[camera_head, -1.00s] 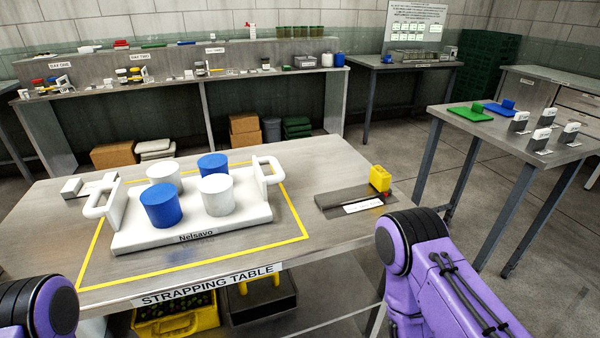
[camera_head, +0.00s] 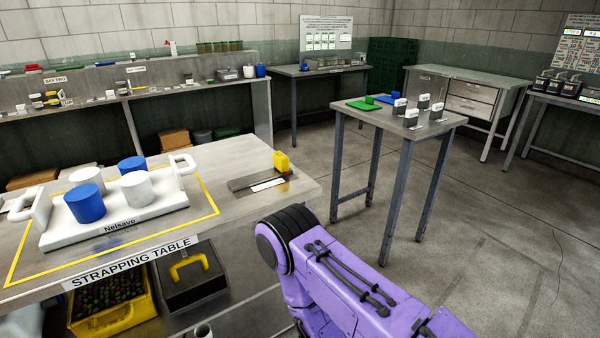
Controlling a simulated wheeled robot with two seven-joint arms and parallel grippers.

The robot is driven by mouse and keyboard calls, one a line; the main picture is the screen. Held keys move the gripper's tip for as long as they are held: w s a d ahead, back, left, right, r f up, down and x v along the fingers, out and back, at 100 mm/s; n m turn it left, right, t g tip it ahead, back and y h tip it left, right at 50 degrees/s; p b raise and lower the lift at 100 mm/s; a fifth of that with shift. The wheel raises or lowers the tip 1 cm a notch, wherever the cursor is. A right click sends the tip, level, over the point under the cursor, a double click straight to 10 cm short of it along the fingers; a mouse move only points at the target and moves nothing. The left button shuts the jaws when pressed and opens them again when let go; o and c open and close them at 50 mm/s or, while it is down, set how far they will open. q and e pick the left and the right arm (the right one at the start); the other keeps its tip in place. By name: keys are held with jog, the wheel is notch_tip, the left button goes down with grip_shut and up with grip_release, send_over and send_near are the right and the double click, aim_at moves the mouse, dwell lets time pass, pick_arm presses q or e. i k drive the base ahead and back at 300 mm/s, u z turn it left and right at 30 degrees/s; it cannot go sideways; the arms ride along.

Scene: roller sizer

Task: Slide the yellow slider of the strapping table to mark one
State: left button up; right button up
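The yellow slider (camera_head: 281,161) stands upright at the far right end of a dark grey track plate (camera_head: 245,182) on the strapping table (camera_head: 240,210). A white label strip (camera_head: 267,185) lies along the front of the plate; its marks are too small to read. A purple arm of mine rises in front of the table's right corner, with its dark joint apart from the slider. Neither of my grippers is in view.
A white tray (camera_head: 75,236) with two blue and two white cups sits inside a yellow outline on the table's left. A small side table (camera_head: 385,115) with green and blue pieces stands behind right. Open floor (camera_head: 470,210) lies to the right.

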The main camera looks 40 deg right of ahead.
aim_at(280, 161)
jog(key=k, duration=0.2)
jog(key=z, duration=1.1)
